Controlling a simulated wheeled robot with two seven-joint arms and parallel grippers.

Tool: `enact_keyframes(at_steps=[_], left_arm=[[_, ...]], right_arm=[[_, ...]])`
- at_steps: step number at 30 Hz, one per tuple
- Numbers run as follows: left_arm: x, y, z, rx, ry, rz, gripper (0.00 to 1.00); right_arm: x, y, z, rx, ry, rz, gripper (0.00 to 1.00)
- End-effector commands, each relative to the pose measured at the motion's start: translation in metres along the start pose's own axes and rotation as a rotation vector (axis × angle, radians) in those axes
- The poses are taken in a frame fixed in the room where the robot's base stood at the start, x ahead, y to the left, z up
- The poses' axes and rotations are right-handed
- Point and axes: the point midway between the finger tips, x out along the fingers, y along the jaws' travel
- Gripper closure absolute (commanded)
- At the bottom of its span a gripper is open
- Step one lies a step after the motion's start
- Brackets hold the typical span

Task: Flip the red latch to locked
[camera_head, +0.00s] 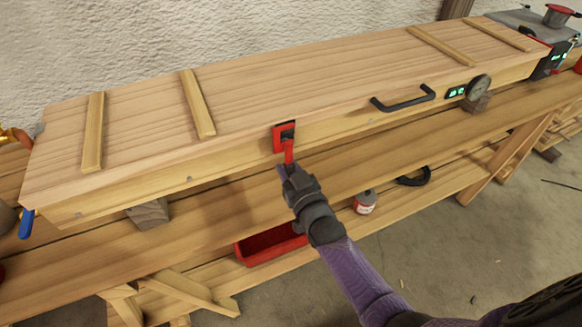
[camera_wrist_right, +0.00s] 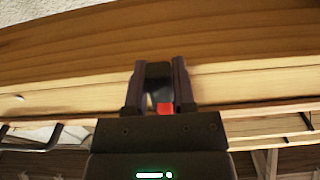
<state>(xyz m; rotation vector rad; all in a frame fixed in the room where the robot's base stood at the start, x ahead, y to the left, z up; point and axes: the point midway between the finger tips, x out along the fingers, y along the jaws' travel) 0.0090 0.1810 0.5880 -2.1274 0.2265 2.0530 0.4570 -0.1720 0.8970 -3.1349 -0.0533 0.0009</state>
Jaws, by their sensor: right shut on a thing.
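The red latch (camera_head: 279,140) sits on the front edge of the long wooden box (camera_head: 330,90), near the middle. It has a red plate with a black part, and a red lever (camera_head: 289,152) hangs down from it. My right gripper (camera_head: 287,168) is shut on the lower part of the lever, which the fingers partly hide. In the right wrist view, a bit of red latch (camera_wrist_right: 165,108) shows between the two fingers of my right gripper (camera_wrist_right: 160,75). My left gripper is not in view.
The box rests on a wooden bench (camera_head: 400,150). Below are a red tray (camera_head: 262,248) and a small can (camera_head: 365,202). A blue-handled clamp (camera_head: 27,223) is at the left end.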

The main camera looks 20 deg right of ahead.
Motion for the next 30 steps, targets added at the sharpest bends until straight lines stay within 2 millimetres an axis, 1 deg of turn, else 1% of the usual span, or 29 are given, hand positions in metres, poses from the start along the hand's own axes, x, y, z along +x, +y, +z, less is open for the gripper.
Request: enact_keyframes(at_steps=[12,13,14,15,17,18,26,28,30], left_arm=[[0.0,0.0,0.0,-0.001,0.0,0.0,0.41],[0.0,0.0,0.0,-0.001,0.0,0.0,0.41],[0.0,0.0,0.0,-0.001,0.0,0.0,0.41],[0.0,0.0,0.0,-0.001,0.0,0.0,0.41],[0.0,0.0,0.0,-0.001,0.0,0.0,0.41],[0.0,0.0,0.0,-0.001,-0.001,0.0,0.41],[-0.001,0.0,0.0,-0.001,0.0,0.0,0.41],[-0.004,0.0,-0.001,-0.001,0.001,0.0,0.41],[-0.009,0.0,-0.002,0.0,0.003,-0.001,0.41]], right_arm=[[0.0,-0.001,0.001,0.012,-0.001,-0.001,1.0],[0.0,-0.001,0.001,0.012,-0.001,-0.001,0.64],[0.0,-0.001,0.001,0.012,-0.001,-0.001,0.57],[0.0,-0.001,0.001,0.012,-0.001,-0.001,0.49],[0.0,-0.001,0.0,0.011,-0.001,0.0,0.36],[0.0,-0.001,0.0,0.011,-0.001,0.0,0.32],[-0.001,-0.001,0.0,0.009,0.0,0.0,0.32],[-0.006,-0.001,-0.001,0.009,0.0,0.0,0.32],[-0.018,-0.001,-0.002,0.009,-0.002,0.0,0.32]])
